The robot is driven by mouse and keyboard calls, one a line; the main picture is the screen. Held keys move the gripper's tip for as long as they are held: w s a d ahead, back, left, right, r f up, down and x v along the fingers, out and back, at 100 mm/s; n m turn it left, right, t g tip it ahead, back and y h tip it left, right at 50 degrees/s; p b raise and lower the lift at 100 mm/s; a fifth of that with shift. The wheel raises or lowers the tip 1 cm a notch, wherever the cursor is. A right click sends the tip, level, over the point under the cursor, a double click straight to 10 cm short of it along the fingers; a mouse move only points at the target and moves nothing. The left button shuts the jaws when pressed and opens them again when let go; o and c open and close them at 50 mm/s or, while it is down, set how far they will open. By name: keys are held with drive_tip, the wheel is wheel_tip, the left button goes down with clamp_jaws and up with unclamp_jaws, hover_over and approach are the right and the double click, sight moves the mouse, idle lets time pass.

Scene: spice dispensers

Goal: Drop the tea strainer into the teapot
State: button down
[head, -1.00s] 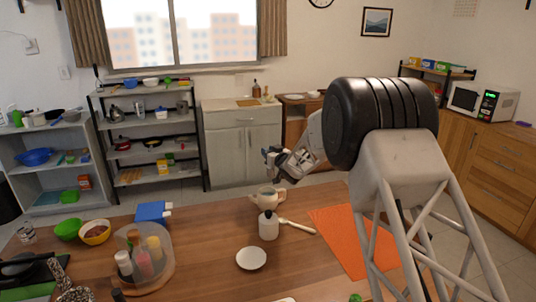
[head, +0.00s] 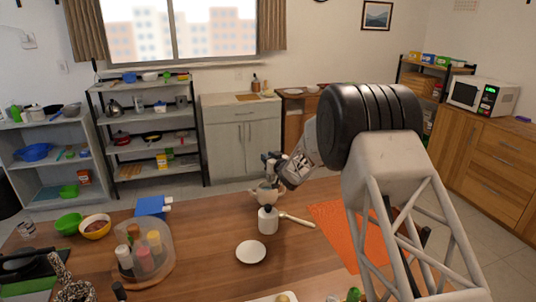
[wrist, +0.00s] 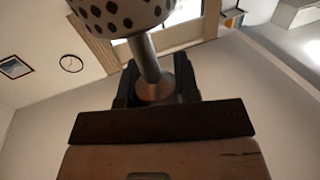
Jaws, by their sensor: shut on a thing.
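A pale teapot (head: 263,196) with an open top stands on the wooden table in the head view, behind a white bottle. My gripper (head: 268,164) is just above the teapot, its lower end overlapping the rim in the picture. In the wrist view my gripper (wrist: 152,88) is shut on the metal stem of the tea strainer (wrist: 124,14), whose pale head with dark holes shows at the top edge. In the head view the strainer is too small to make out, and I cannot tell whether it is inside the teapot opening.
The white bottle (head: 268,221) stands close in front of the teapot, with a pale utensil (head: 297,220) to its right. A white saucer (head: 251,252) lies nearer. An orange mat (head: 345,235) is at right, a clear spice holder (head: 165,240) at left.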

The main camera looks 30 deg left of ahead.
drive_tip(key=shift+f, duration=0.3)
drive_tip(key=c, duration=0.8)
unclamp_jaws()
drive_tip(key=shift+d, duration=0.1)
drive_tip(key=shift+v, duration=3.8)
